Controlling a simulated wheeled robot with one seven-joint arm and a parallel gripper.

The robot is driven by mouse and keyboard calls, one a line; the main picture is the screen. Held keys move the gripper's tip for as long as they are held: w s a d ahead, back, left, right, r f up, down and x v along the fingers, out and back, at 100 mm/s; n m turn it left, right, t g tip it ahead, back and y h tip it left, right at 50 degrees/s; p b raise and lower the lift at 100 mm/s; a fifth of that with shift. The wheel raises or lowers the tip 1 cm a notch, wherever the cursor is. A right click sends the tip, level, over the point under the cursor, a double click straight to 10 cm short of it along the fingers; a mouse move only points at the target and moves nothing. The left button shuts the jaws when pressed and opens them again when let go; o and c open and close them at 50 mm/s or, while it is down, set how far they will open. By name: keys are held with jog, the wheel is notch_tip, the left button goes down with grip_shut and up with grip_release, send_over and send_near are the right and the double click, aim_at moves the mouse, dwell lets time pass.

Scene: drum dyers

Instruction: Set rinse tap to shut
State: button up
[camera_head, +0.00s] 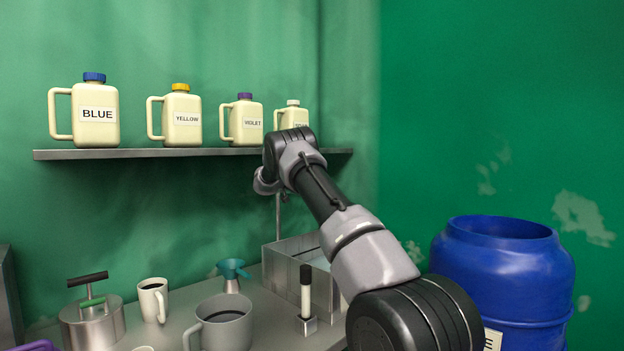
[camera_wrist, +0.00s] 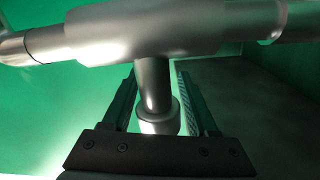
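The rinse tap shows close up in the wrist view as a grey metal fitting (camera_wrist: 150,35), with a thick bar across the top and a short stem (camera_wrist: 154,85) coming down from it. My gripper (camera_wrist: 156,80) has its two dark fingers apart, one on each side of the stem, with visible gaps. I cannot tell which part of the fitting turns. In the head view my arm hides the gripper and most of the tap; a thin vertical pipe (camera_head: 278,217) shows below my wrist, above the metal sink (camera_head: 283,280).
A wall shelf (camera_head: 150,154) with several labelled jugs runs behind my wrist; the soap jug (camera_head: 292,116) is nearest. On the counter stand a grey pot (camera_head: 224,325), a white mug (camera_head: 153,300), a teal funnel (camera_head: 231,270) and a lidded metal pot (camera_head: 92,325). A blue drum (camera_head: 505,270) stands right.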

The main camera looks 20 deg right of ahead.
jog(key=v, duration=1)
jog(key=shift+a, duration=0.3)
jog(key=shift+s, duration=0.15)
